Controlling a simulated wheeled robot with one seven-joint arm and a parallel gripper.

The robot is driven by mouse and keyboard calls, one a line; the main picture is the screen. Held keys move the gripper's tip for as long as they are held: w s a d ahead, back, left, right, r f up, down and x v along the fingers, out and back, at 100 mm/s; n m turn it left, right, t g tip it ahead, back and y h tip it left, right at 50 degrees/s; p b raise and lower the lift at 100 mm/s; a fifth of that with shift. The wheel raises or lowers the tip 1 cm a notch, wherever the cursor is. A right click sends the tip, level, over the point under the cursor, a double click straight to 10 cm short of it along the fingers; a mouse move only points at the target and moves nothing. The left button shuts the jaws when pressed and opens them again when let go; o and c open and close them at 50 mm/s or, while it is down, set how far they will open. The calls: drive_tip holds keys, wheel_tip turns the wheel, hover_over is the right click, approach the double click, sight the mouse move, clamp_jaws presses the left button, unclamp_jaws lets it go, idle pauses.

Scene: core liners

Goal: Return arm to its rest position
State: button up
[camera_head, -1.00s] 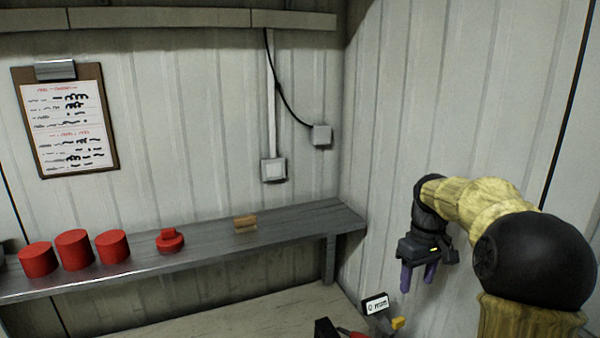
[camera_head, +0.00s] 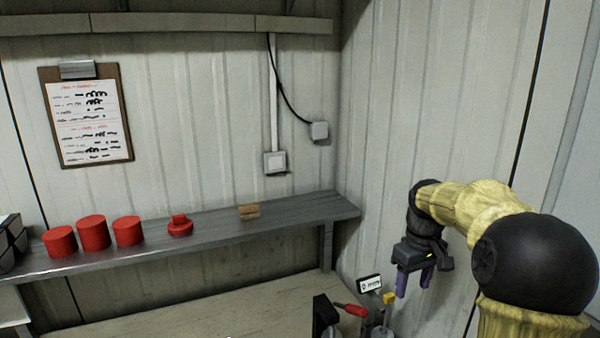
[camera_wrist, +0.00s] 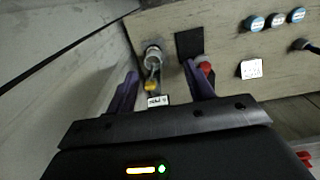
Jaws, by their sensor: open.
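My gripper (camera_head: 414,281) hangs from my yellow and black arm at the right in the head view. Its two purple fingers point down, apart and empty, beside the right wall. In the wrist view my gripper (camera_wrist: 160,88) shows its fingers spread above the bench. Nothing is held between them. Below the fingers are a small white display (camera_head: 370,284), a yellow-topped item (camera_head: 389,298) and a red-handled item (camera_head: 350,309). The display also shows in the wrist view (camera_wrist: 158,100).
A grey shelf (camera_head: 290,209) runs along the back wall with several red cylinders (camera_head: 93,233), a red knobbed piece (camera_head: 180,226) and a small wooden block (camera_head: 249,212). The bench top (camera_head: 220,310) below is largely bare at its middle. Blue-capped items (camera_wrist: 277,20) stand on it.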

drive_tip(key=s+a+f+m+t+b, duration=0.1)
drive_tip(key=s+a+f+m+b, duration=0.1)
drive_tip(key=s+a+f, duration=0.3)
drive_tip(key=s+a+f+m+t+b, duration=0.1)
drive_tip(key=s+a+f, duration=0.4)
drive_tip(key=s+f, duration=0.6)
drive_tip(key=s+m+b, duration=0.1)
drive_tip(key=s+b, duration=0.1)
drive_tip(key=s, duration=0.1)
drive_tip(key=shift+f, duration=0.3)
drive_tip(key=shift+w, duration=0.15)
drive_tip(key=shift+d, duration=0.15)
